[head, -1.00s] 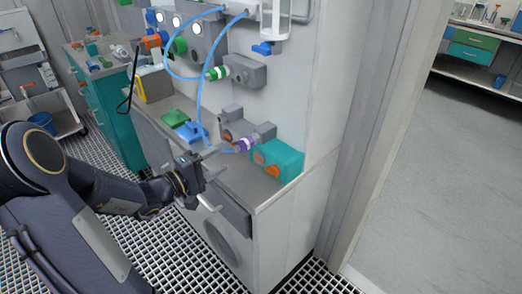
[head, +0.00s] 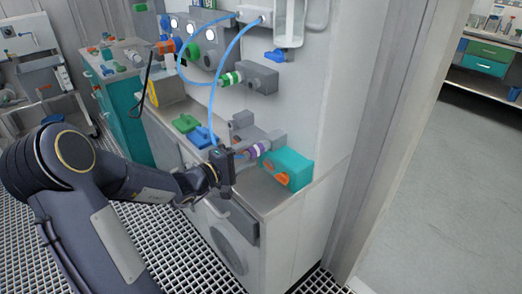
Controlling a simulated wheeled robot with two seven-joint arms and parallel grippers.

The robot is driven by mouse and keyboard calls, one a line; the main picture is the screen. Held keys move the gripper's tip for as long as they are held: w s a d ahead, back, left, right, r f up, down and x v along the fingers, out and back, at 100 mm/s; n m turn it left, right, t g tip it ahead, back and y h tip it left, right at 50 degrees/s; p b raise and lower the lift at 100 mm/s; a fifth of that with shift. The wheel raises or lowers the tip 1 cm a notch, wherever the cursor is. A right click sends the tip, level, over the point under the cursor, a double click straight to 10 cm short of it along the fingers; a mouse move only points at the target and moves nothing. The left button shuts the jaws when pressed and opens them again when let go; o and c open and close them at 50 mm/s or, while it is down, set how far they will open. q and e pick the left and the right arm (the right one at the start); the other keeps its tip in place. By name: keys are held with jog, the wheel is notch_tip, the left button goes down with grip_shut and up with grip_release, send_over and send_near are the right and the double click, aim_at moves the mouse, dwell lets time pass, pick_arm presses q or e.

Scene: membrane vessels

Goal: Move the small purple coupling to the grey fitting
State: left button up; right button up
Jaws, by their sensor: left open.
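The small purple coupling (head: 258,150), with a white band, sits above the counter against a grey fitting (head: 273,139) on its right side. Another grey fitting (head: 262,78) is higher on the panel and has a green and white coupling (head: 231,79) at its left. I cannot tell which grey fitting the task names. My left gripper (head: 235,168) is open, just left of and slightly below the purple coupling. Its fingers are seen nearly edge-on, and nothing shows between them. I cannot tell whether it touches the coupling. My right gripper is not in view.
A teal box (head: 289,169) with orange parts stands right of the coupling on the counter (head: 262,196). Green (head: 186,123) and blue (head: 200,137) blocks lie to the left. A blue hose (head: 217,80) hangs down close behind my left gripper.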

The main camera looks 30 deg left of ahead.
pick_arm(q)
jog(key=shift+b+x, duration=0.4)
jog(key=shift+x, duration=0.55)
jog(key=shift+b, duration=0.5)
dwell(0.5)
jog(key=shift+b, duration=0.45)
grip_shut()
